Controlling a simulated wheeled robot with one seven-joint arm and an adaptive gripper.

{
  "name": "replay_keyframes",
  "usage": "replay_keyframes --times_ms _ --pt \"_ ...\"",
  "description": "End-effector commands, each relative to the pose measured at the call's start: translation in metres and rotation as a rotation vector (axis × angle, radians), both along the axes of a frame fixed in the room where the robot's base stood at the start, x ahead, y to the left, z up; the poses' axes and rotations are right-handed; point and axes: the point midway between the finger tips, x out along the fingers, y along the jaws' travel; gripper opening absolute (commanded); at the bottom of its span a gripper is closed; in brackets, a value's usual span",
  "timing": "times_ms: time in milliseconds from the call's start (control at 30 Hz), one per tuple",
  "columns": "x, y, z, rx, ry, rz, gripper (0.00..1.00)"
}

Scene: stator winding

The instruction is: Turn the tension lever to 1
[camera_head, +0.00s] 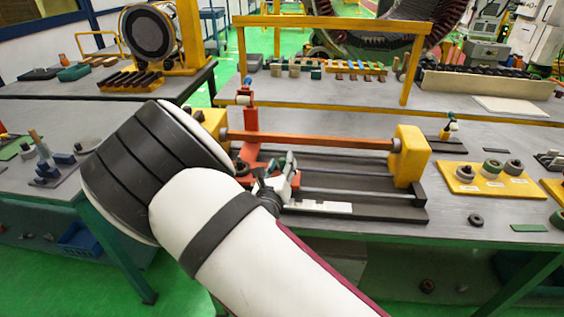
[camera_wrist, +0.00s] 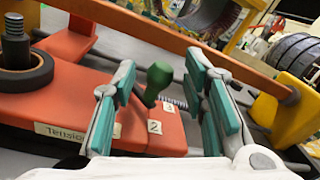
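The tension lever shows in the wrist view as a green knob (camera_wrist: 159,78) on a short dark stem. It rises from an orange carriage block (camera_wrist: 110,115) with a "Tension" label (camera_wrist: 68,132) and small number plates; one reads 2 (camera_wrist: 154,127), the others are hard to read. My gripper (camera_wrist: 160,66) has its two teal-padded fingers apart, one on each side of the knob, with visible gaps. In the head view my gripper (camera_head: 280,170) is beside the orange carriage (camera_head: 249,135), and my arm hides the lever. Which number the lever points at cannot be told.
A brown bar (camera_head: 310,141) runs above the carriage between yellow end blocks, the right one (camera_head: 410,155) in clear view. A black spool (camera_wrist: 25,72) on a post stands on the carriage. A yellow tray (camera_head: 488,180) with several rings lies to the right.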

Motion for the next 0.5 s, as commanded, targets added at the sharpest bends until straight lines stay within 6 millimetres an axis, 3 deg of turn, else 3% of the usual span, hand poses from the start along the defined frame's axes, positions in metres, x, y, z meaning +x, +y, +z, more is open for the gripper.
replay_keyframes --times_ms 200,467,500 --pt "0.014 -0.002 0.0 0.0 0.0 0.0 0.4" --pt "0.015 -0.002 0.0 0.0 0.0 0.0 0.4" --pt "0.015 -0.002 0.0 0.0 0.0 0.0 0.35"
